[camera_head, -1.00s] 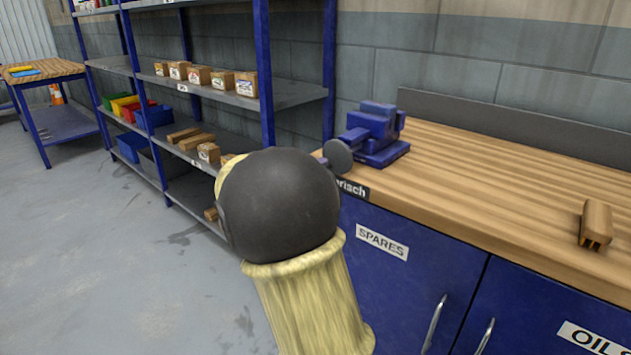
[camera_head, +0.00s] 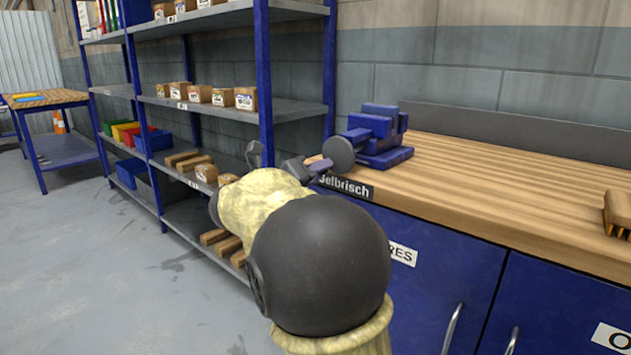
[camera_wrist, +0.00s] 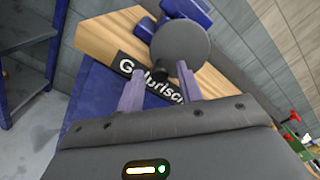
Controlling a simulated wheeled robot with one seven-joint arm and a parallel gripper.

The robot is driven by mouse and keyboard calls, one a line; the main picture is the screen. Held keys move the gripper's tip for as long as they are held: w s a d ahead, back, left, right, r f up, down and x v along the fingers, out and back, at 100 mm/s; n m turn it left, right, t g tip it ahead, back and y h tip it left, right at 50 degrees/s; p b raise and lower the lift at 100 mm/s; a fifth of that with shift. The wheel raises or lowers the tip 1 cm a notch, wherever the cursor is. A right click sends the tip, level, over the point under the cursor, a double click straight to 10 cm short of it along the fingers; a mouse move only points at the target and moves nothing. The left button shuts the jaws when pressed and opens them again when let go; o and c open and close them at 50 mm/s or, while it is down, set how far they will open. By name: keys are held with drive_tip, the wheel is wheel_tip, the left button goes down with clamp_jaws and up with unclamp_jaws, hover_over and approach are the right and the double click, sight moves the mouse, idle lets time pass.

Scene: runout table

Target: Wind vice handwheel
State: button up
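The blue vice (camera_head: 380,134) stands on the left end of the wooden bench. In the head view my gripper (camera_head: 308,166) is just left of the wheel, partly hidden by my arm.
The wooden bench (camera_head: 480,175) carries a brush (camera_head: 618,212) at right, with blue cupboards (camera_head: 440,270) below. Blue-framed shelving (camera_head: 265,80) with boxes and bins stands left of the bench, close behind my arm. The floor (camera_head: 90,270) at left is clear.

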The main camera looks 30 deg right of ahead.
drive_tip(key=m+b, duration=0.1)
drive_tip(key=b, duration=0.1)
drive_tip(key=shift+f+b, duration=0.3)
drive_tip(key=shift+b, duration=0.05)
drive_tip(key=m+b, duration=0.3)
drive_tip(key=b, duration=0.1)
drive_tip(key=shift+r+m+b, duration=0.3)
drive_tip(key=shift+r, duration=0.05)
